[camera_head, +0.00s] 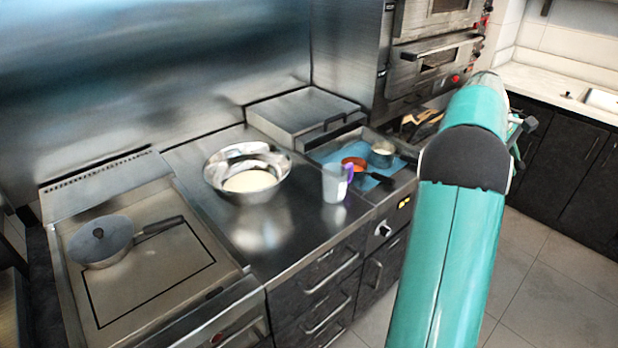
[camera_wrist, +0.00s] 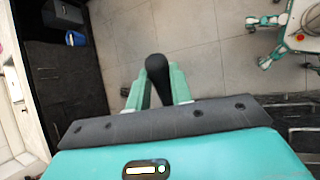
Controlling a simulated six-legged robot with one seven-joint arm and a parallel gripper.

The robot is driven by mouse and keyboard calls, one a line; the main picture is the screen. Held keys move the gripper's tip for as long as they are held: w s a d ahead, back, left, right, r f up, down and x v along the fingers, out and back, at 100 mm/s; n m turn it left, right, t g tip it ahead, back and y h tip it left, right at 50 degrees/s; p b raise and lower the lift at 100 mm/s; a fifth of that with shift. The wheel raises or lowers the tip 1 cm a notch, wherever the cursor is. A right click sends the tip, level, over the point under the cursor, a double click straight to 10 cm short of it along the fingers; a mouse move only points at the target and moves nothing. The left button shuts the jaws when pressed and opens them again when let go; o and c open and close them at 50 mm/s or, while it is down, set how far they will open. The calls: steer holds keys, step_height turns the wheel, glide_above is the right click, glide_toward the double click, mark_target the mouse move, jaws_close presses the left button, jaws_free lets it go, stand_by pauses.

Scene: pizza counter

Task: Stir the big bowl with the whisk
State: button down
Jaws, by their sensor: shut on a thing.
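The big bowl (camera_head: 213,176) is shiny metal and stands upright on the steel counter in the head view, with a pale mass in its bottom. In the wrist view my gripper (camera_wrist: 157,88) is shut on a black rounded handle, which I take to be the whisk (camera_wrist: 157,68). The whisk's wires are hidden. The held thing is over the floor in that view, away from the bowl. In the head view my teal arm reaches up at the right and hides most of the gripper, well to the right of the bowl.
A clear jug (camera_head: 334,186) with a purple handle stands right of the bowl. Beyond it, a ladle with orange sauce (camera_head: 354,163) and a small metal pot (camera_head: 383,150) are on a blue surface. A lidded pan (camera_head: 92,246) sits at left. Counter before the bowl is free.

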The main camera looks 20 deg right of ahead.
steer(key=s+r, duration=0.6)
steer(key=r, duration=0.1)
steer(key=shift+s, duration=0.2)
stand_by(0.6)
stand_by(0.4)
step_height(320, 180, up, 4)
stand_by(0.5)
steer(key=shift+w+a+f, duration=0.1)
stand_by(0.5)
